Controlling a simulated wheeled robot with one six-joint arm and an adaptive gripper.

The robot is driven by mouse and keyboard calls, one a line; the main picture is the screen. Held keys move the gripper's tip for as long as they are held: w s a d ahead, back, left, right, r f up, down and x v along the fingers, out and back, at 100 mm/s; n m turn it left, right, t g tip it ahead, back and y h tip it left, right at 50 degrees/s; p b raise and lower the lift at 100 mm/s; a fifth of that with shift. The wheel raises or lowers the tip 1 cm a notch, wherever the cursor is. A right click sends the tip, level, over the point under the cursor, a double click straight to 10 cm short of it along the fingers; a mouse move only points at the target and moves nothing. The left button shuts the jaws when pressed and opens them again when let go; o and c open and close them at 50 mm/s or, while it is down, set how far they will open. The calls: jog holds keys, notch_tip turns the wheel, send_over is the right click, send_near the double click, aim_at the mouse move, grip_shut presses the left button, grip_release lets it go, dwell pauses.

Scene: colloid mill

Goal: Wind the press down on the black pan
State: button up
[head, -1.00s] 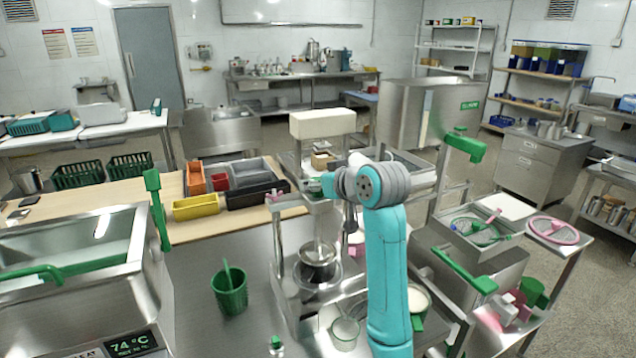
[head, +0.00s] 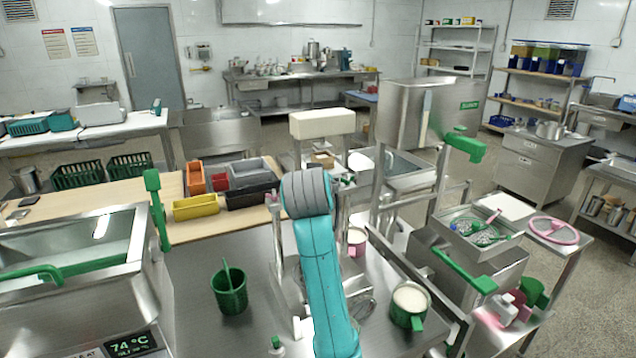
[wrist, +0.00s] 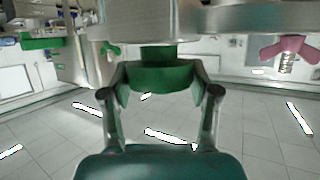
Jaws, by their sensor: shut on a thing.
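The press shows only in part in the head view. Its right metal post (head: 342,215) stands beside my teal arm, and my arm covers most of the rest. The black pan is hidden behind my arm. In the wrist view my gripper (wrist: 163,80) is shut on a green handle (wrist: 163,76) under a metal body. One finger lies on each side of the handle. In the head view my gripper is hidden behind the arm's grey joint.
A green cup (head: 231,292) stands left of the press. A green-handled pot (head: 409,302) with pale contents stands to the right. A yellow bin (head: 195,207) lies behind on the wooden top. Bare metal counter shows around the green cup.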

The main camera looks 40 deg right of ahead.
jog(key=m+g+h, duration=0.3)
jog(key=m+g, duration=0.2)
jog(key=shift+w+m+g, duration=0.1)
jog(key=shift+m+g, duration=0.2)
jog(key=m+g, duration=0.5)
jog(key=shift+g+h, duration=0.4)
jog(key=shift+m+g, duration=0.3)
jog(key=shift+g, duration=0.1)
jog(key=o, duration=1.2)
jog(key=shift+v, duration=3.75)
jog(key=shift+c, duration=0.2)
